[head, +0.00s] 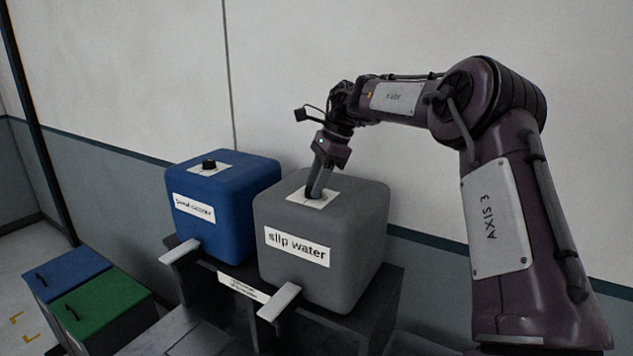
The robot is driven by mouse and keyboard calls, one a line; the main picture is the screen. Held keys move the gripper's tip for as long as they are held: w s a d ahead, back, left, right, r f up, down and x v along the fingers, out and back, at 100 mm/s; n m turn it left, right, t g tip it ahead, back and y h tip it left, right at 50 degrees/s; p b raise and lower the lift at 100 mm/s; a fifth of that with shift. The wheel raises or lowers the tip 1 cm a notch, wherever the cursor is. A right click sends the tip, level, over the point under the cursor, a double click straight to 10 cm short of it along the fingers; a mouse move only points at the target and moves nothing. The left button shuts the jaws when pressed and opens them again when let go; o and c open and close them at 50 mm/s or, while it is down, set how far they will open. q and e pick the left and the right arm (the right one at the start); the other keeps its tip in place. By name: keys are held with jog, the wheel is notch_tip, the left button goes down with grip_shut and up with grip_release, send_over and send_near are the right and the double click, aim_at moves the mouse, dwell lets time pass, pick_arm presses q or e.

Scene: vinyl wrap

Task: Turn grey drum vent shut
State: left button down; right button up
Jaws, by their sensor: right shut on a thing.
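The grey drum (330,252) is a rounded grey box with a "slip water" label, standing on a dark stand. A white plate (300,197) lies on its top where the vent sits. My right gripper (316,193) comes down from above onto this plate, its fingers shut on the vent. The vent itself is mostly hidden by the fingers, so its turn position cannot be seen. My left gripper is not in view.
A blue drum (222,231) with a black knob (209,164) on top stands close on the left. Pale levers (279,301) stick out in front. Blue (67,271) and green (103,309) lidded bins are at lower left. A wall (320,60) stands behind.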

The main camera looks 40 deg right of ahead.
aim_at(328, 194)
jog(key=shift+f, duration=0.1)
jog(key=o, duration=1)
jog(key=shift+a, duration=0.1)
jog(key=shift+d+r, duration=0.2)
jog(key=shift+r, duration=0.1)
jog(key=b+v, duration=0.2)
jog(key=v, duration=0.4)
jog(key=shift+r, duration=0.15)
jog(key=shift+s+d+r, duration=0.1)
jog(key=shift+d+r, duration=0.05)
jog(key=shift+r, duration=0.3)
jog(key=shift+f, duration=0.1)
